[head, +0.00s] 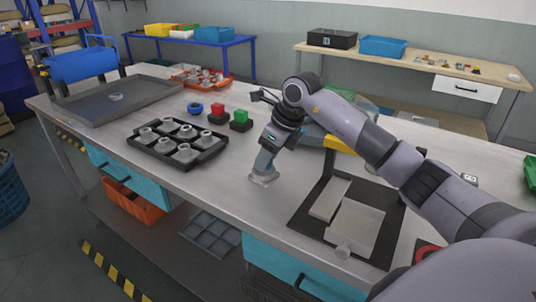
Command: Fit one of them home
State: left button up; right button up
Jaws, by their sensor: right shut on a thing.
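A black tray (222,148) holds several grey round-topped metal parts (167,124) in rows. My right gripper (265,166) points down over the middle of the bench. It is shut on a similar grey part (264,179), whose wide flange shows below the fingers at or just above the bench top; I cannot tell whether it touches. My arm hides part of the area behind the plate. My left gripper is out of view.
Red (216,114) and green (240,119) blocks and a blue ring (195,108) stand behind the tray. A large shallow grey tray (80,104) lies at the far left. An orange tray of parts (222,88) sits behind. The bench (235,190) is clear between tray and plate.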

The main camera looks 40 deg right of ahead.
jog(key=shift+f, duration=0.45)
jog(key=shift+f, duration=0.25)
dwell(3.0)
jog(key=o, duration=1.1)
jog(key=v, duration=0.7)
jog(key=shift+b, duration=0.4)
